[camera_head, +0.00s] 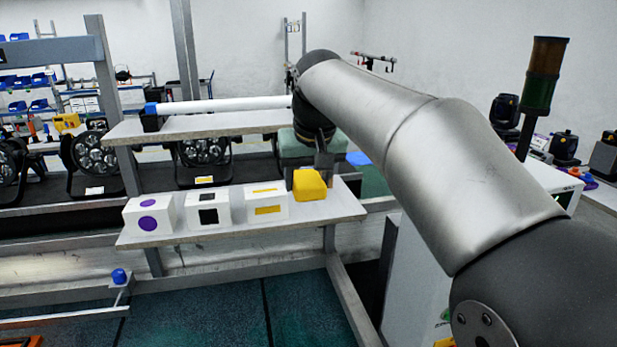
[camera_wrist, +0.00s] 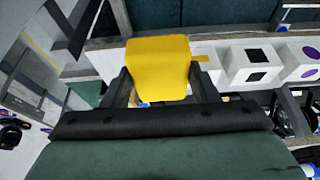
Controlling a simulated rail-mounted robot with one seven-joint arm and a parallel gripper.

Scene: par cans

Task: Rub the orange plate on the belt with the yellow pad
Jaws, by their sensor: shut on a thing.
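The yellow pad (camera_head: 309,184) is held between the fingers of my gripper (camera_head: 323,165), at the right end of the light shelf. In the wrist view the yellow pad (camera_wrist: 160,68) fills the space between the two dark fingers of my gripper (camera_wrist: 164,88). I cannot tell whether the pad touches the shelf or hangs just above it. A dark belt-like strip (camera_head: 50,222) runs behind the shelf with several par cans (camera_head: 95,153) on it. I cannot make out the orange plate there; my arm hides part of the right side.
White boxes with purple dots (camera_head: 149,215), a black square (camera_head: 208,210) and yellow bars (camera_head: 266,204) stand in a row on the shelf (camera_head: 180,238), left of the pad. A white tube (camera_head: 225,104) lies on the upper shelf (camera_head: 185,126). A grey post (camera_head: 110,110) stands left.

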